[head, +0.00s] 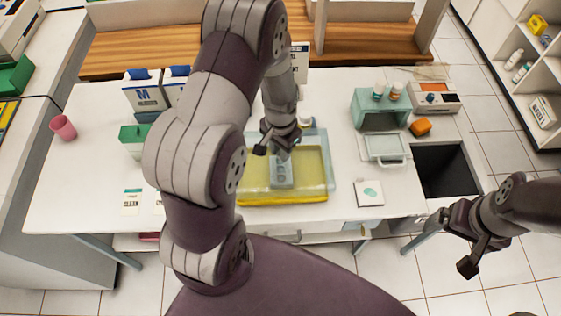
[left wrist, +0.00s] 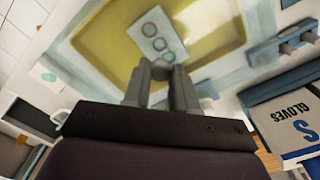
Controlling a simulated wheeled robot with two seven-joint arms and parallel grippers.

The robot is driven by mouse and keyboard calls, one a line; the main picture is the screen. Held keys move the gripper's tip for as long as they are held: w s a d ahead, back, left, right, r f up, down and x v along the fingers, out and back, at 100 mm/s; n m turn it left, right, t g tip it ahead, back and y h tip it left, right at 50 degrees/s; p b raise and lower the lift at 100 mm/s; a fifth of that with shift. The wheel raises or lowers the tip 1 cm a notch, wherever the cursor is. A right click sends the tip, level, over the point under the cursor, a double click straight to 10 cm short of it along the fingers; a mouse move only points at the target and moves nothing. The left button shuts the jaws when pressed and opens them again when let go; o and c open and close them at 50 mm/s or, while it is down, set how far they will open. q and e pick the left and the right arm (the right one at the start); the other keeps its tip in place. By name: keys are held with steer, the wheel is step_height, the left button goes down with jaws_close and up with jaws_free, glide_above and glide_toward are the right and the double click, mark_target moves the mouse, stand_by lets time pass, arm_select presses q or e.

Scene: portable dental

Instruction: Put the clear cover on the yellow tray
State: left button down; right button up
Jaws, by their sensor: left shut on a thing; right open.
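The yellow tray (head: 282,199) lies on the white table near its front edge; it also shows in the left wrist view (left wrist: 218,38). The clear cover (head: 327,165) is a bluish see-through sheet over the tray, shifted a little to the back and right; whether it touches the rim I cannot tell. My left gripper (head: 280,146) is above the middle and shut on the cover; the exact grip point is hard to see. A pale block with three round marks (head: 282,172) shows below the fingers. My right gripper (head: 455,240) is open and empty, off the table's right front.
A green box (head: 366,118) with bottles on top and a small white tray (head: 386,148) stand to the right. A pink cup (head: 63,127) is far left. My left arm hides part of the table.

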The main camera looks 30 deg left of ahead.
arm_select(q)
steer(key=f+b, duration=0.3)
steer(key=shift+s+d+f, duration=0.2)
steer(key=shift+s+f, duration=0.15)
steer(key=shift+r, duration=0.2)
steer(key=shift+w, duration=0.1)
steer(key=shift+f, duration=0.3)
steer(key=c, duration=0.9)
jaws_free()
